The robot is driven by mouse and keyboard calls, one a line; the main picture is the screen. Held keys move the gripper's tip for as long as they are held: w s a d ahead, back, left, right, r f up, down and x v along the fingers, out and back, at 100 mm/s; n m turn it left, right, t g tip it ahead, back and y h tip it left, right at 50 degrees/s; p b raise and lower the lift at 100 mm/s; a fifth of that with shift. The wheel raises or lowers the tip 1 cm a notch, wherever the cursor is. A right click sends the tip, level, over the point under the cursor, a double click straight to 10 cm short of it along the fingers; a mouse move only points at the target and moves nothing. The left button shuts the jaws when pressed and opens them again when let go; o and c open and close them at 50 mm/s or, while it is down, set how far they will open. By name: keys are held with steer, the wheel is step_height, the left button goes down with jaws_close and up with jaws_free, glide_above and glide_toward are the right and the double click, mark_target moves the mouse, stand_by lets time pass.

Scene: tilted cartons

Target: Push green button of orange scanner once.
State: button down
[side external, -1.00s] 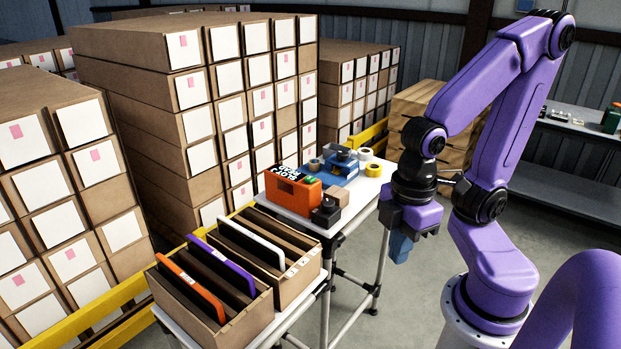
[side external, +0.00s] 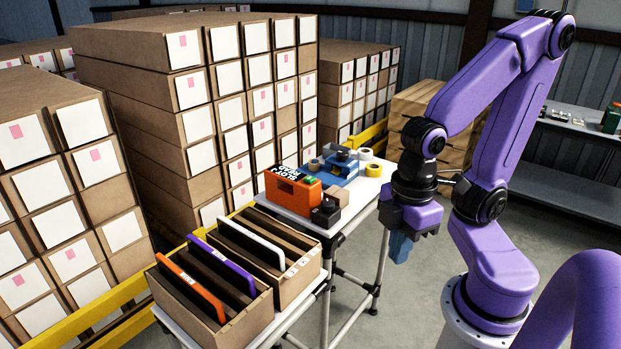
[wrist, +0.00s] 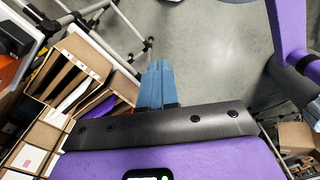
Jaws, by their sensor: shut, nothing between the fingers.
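The orange scanner (side external: 291,191) stands on the white table, behind the cardboard cartons. Its green button (side external: 309,181) shows on its top right side, next to a black label with white lettering. My gripper (side external: 398,249) hangs to the right of the table, clear of the scanner, with its blue fingers pointing down. In the wrist view the two blue fingers (wrist: 157,84) lie side by side, shut with nothing between them. An orange patch at the left edge of the wrist view is cut off, and the green button does not show there.
Two open cartons (side external: 262,318) with orange, purple and white panels stand in front of the scanner. A black device (side external: 326,212), a blue device (side external: 340,168) and tape rolls (side external: 374,170) crowd the tabletop. Stacked boxes (side external: 190,110) rise behind. Open floor lies below my gripper.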

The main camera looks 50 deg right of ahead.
stand_by(0.5)
steer(key=w+a+r+m+y, duration=0.1)
steer(key=w+a+m+y, duration=0.2)
steer(key=w+m, duration=0.8)
step_height(320, 180, up, 3)
steer(key=m+t+h, duration=0.2)
steer(key=m+t, duration=0.7)
steer(key=m, duration=1.7)
glide_above(313, 179)
steer(key=shift+r, duration=0.1)
steer(key=shift+y, duration=0.3)
steer(key=shift+f, duration=4.4)
